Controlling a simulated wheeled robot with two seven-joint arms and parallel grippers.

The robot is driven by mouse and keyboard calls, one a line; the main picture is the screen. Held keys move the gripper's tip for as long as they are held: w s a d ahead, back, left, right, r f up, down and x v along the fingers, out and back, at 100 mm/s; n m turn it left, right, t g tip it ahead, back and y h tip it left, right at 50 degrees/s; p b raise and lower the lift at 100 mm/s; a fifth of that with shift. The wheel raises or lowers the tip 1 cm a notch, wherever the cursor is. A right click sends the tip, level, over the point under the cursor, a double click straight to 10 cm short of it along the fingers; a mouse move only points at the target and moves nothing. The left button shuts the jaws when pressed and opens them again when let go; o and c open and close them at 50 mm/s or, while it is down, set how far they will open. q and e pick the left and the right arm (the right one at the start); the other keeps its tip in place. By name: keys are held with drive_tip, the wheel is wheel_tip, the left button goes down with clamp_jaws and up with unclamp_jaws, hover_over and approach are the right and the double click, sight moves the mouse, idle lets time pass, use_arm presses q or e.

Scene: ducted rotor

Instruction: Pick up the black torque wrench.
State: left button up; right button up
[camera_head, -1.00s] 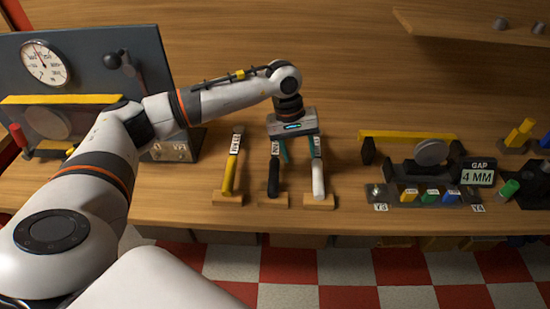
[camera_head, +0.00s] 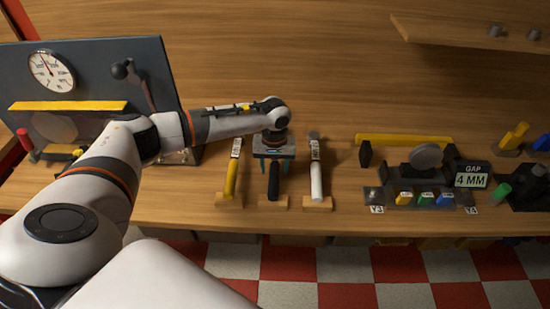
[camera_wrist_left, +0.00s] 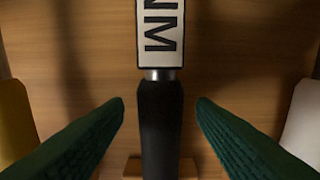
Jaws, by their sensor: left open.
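The black torque wrench (camera_head: 273,182) lies between a yellow one and a white one, its handle end on a small wooden rest. In the left wrist view its black handle (camera_wrist_left: 162,125) runs up the middle, with a white label marked NM above it. My left gripper (camera_head: 273,168) is over the wrench, its body hiding the wrench's far part in the head view. Its green fingers (camera_wrist_left: 160,105) are open, one on each side of the handle, with visible gaps to it. My right gripper is not in view.
The yellow wrench (camera_head: 231,180) lies close on the left and the white wrench (camera_head: 317,180) close on the right. A gauge panel (camera_head: 95,75) stands at the left. A fixture with a 4 MM gap sign (camera_head: 473,175) stands at the right.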

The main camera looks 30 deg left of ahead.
use_arm(q)
drive_tip(key=shift+f, duration=0.65)
clamp_jaws()
drive_tip(key=shift+r, duration=0.1)
